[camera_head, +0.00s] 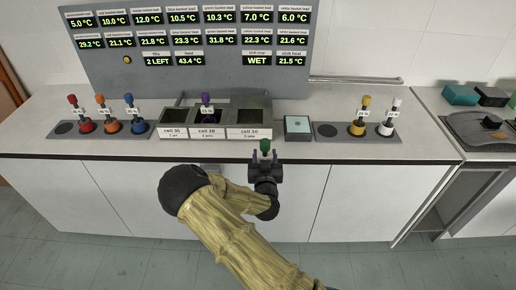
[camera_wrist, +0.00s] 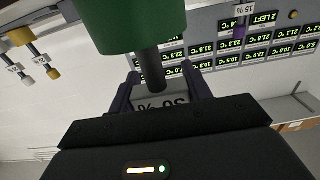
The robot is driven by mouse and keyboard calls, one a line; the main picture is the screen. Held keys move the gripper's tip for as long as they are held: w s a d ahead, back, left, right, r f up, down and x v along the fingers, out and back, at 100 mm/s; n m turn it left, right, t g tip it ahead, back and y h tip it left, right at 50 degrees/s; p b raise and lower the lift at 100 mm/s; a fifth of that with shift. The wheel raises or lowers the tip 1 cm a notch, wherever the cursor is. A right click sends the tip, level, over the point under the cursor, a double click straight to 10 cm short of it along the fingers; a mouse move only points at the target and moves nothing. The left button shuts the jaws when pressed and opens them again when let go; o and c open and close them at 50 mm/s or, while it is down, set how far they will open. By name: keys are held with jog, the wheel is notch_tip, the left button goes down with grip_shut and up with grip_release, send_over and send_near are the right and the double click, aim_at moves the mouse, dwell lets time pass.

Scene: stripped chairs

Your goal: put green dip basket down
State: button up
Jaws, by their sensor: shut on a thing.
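The green dip basket's green knob (camera_head: 265,146) shows just above my gripper (camera_head: 266,167), in front of the counter's front edge near cell 10. In the wrist view its green top (camera_wrist: 130,22), dark stem (camera_wrist: 151,70) and a white tag (camera_wrist: 163,103) are close. My gripper is shut on it there, with the two fingers (camera_wrist: 162,88) at either side of the tag. The basket's lower end is hidden. A dark empty round place (camera_head: 328,130) is in the right stand; another (camera_head: 65,128) is in the left stand.
Red (camera_head: 84,124), orange (camera_head: 110,124) and blue (camera_head: 137,124) baskets stand at left. A purple basket (camera_head: 207,107) is in the middle cell. Yellow (camera_head: 358,126) and white (camera_head: 386,126) baskets stand at right. A pale square pad (camera_head: 298,124) sits beside cell 10. A display panel (camera_head: 190,70) rises behind.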

jog(key=s+d+f, duration=0.2)
jog(key=d+f, duration=0.3)
jog(key=f, duration=0.1)
jog(key=s+d+f, duration=0.3)
jog(key=d+f, duration=0.3)
jog(key=f, duration=0.1)
jog(key=shift+s+d, duration=0.2)
jog(key=shift+s, duration=0.15)
